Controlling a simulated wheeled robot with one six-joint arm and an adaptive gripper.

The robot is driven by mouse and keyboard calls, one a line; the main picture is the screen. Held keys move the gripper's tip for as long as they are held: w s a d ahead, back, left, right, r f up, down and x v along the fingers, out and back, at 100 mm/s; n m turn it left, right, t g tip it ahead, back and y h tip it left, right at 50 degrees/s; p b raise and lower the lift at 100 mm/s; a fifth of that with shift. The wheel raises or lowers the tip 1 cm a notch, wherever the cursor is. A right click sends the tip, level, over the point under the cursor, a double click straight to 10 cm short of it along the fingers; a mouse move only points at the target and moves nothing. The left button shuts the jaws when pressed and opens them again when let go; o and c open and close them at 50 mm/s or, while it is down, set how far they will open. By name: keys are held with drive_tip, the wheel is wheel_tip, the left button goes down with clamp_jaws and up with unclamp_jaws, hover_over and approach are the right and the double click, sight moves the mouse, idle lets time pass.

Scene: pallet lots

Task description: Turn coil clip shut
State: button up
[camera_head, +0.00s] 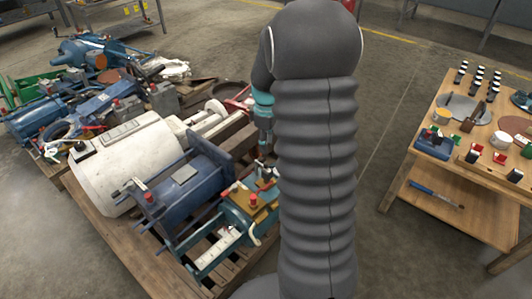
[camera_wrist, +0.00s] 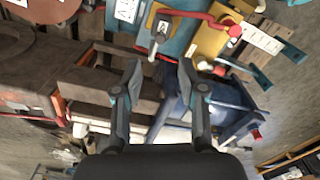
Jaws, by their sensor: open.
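A teal machine (camera_head: 235,216) with brass-coloured blocks (camera_head: 262,196) and red knobs sits at the near right of the pallet. In the wrist view its teal body (camera_wrist: 182,38) is at the top, with a red lever (camera_wrist: 205,18) ending in a red ball. A grey clip-like piece (camera_wrist: 158,36) with a pale square end stands just beyond my fingertips; I cannot tell for sure that it is the coil clip. My gripper (camera_wrist: 160,70) is open, with nothing visible between its fingers. In the head view my arm partly hides it and the machine's right side.
A blue framed motor (camera_head: 185,190) and a large white cylinder (camera_head: 125,160) stand left of the teal machine on the wooden pallet (camera_head: 125,248). More machines crowd behind. A wooden table (camera_head: 410,170) with small parts is at the right. Bare floor lies between pallet and table.

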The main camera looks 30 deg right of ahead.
drive_tip(key=shift+r, duration=1.4)
drive_tip(key=s+a+r+m+t, duration=0.2)
drive_tip(key=s+a+r, duration=0.2)
drive_tip(key=s, duration=0.4)
drive_tip(key=s+a+r+m+t, duration=0.1)
drive_tip(key=s+a+r+m, duration=0.2)
drive_tip(key=s+a+r, duration=0.2)
drive_tip(key=s+a+r+m+t, duration=0.2)
drive_tip(key=s+a+r+m, duration=0.1)
drive_tip(key=s+a, duration=0.5)
drive_tip(key=shift+s+a+r+t, duration=0.3)
drive_tip(key=shift+s+r, duration=0.5)
drive_tip(key=shift+s, duration=0.95)
